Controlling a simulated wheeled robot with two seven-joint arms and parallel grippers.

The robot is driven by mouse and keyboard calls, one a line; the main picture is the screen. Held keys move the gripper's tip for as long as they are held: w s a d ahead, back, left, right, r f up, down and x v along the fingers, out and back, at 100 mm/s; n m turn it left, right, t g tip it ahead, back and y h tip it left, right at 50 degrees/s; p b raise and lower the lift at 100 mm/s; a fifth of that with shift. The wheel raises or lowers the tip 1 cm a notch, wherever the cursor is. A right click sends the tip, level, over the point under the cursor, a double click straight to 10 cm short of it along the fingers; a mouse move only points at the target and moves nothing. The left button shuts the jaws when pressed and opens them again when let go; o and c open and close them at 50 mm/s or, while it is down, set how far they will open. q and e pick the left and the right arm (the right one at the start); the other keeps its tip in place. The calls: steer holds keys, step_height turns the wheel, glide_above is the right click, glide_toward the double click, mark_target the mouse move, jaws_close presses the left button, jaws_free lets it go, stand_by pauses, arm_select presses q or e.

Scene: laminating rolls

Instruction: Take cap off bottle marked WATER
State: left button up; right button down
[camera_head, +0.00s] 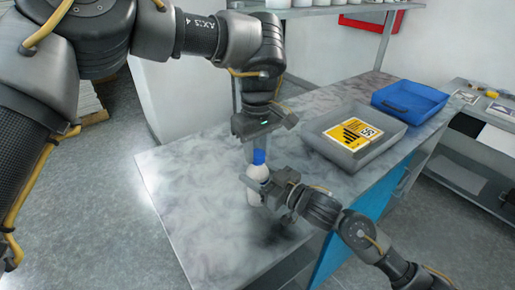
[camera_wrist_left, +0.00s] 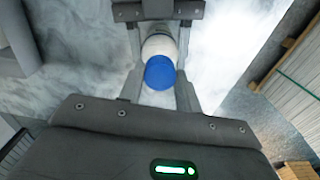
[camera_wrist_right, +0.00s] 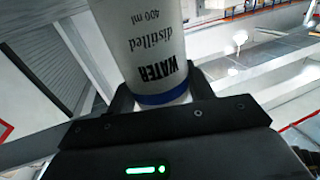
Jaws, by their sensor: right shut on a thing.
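The white bottle (camera_head: 253,191) with a blue cap (camera_head: 259,157) is upright at the near part of the table. My right gripper (camera_head: 262,187) is shut on the bottle's body from the right. In the right wrist view the bottle (camera_wrist_right: 150,45) shows WATER, distilled, 400 ml, with a blue band by the palm. My left gripper (camera_head: 257,146) points down over the cap. In the left wrist view the cap (camera_wrist_left: 160,72) lies between its open fingers, with gaps at the sides. Whether the fingertips reach down past the cap is unclear.
A grey tray (camera_head: 315,140) holding a yellow-and-white box (camera_head: 352,132) stands right of the bottle. A blue tray (camera_head: 431,91) is behind it. The grey marbled table (camera_head: 190,185) is clear left of the bottle. A shelf (camera_head: 325,8) spans the back.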

arm_select(q)
steer(key=c, duration=0.4)
steer(key=n, duration=0.3)
steer(key=shift+c, duration=0.3)
arm_select(e)
steer(key=shift+f, duration=0.1)
arm_select(q)
steer(key=n, duration=0.5)
steer(key=shift+n, duration=0.3)
steer(key=n, duration=0.5)
steer(key=shift+n, duration=0.3)
steer(key=n, duration=1.2)
steer(key=shift+r+n, duration=0.1)
steer(key=shift+n, duration=0.3)
steer(key=n, duration=0.4)
steer(key=shift+n, duration=0.4)
steer(key=n, duration=0.9)
steer(key=shift+n, duration=0.3)
steer(key=n, duration=0.9)
steer(key=shift+n, duration=0.3)
steer(key=n, duration=0.3)
